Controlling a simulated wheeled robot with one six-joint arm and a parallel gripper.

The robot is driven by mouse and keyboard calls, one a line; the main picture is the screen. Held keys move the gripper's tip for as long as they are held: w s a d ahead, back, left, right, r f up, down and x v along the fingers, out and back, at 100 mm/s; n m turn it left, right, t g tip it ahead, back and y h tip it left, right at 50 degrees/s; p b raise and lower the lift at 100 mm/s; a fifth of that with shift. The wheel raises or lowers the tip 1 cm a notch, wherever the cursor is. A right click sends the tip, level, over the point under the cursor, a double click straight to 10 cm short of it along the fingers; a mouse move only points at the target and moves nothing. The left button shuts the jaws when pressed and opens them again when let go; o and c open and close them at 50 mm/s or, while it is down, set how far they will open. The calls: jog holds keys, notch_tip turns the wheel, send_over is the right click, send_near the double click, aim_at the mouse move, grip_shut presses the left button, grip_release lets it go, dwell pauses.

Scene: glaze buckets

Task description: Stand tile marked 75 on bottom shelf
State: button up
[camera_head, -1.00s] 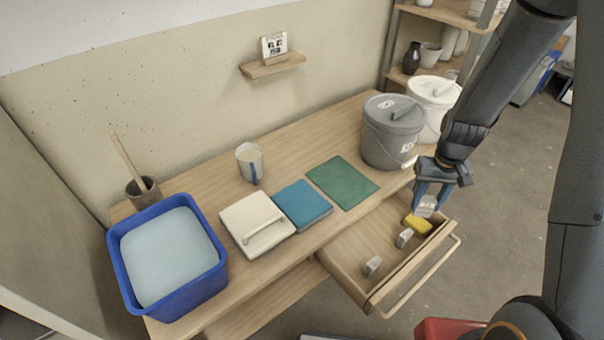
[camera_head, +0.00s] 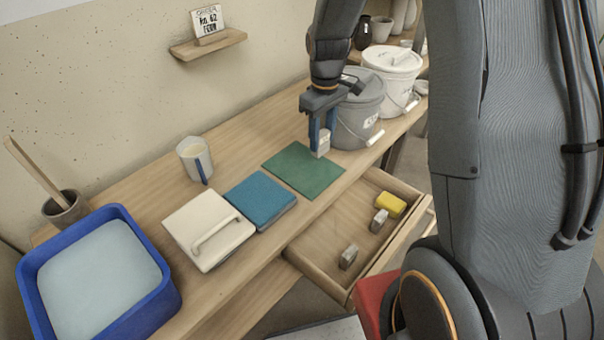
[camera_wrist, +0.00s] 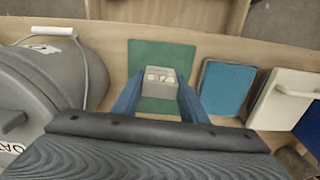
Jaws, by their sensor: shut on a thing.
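My gripper (camera_head: 321,140) is shut on a small pale grey tile (camera_head: 323,150) and holds it over the green mat (camera_head: 298,176) on the table. In the wrist view the tile (camera_wrist: 160,75) sits between the blue fingers, over the green mat (camera_wrist: 150,55). Dark marks show on its face, too small to read surely. Two more small grey tiles, one nearer (camera_head: 348,257) and one farther (camera_head: 379,220), stand in the open drawer (camera_head: 322,238). Their marks are unreadable.
A grey bucket (camera_head: 360,118) stands just right of my gripper, with a white bucket (camera_head: 392,68) behind it. A yellow sponge (camera_head: 390,205) lies in the drawer.

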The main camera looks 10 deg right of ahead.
jog(key=shift+w+a, duration=0.15)
jog(key=shift+a, duration=0.05)
jog(key=shift+f+n, duration=0.2)
jog(key=shift+n, duration=0.1)
send_over(318, 176)
jog(key=shift+a+f+p, duration=0.1)
jog(key=shift+f+p, duration=0.3)
jog(key=shift+f, duration=4.25)
jog(key=shift+f, duration=0.1)
jog(key=o, duration=1.1)
jog(key=shift+o, duration=0.2)
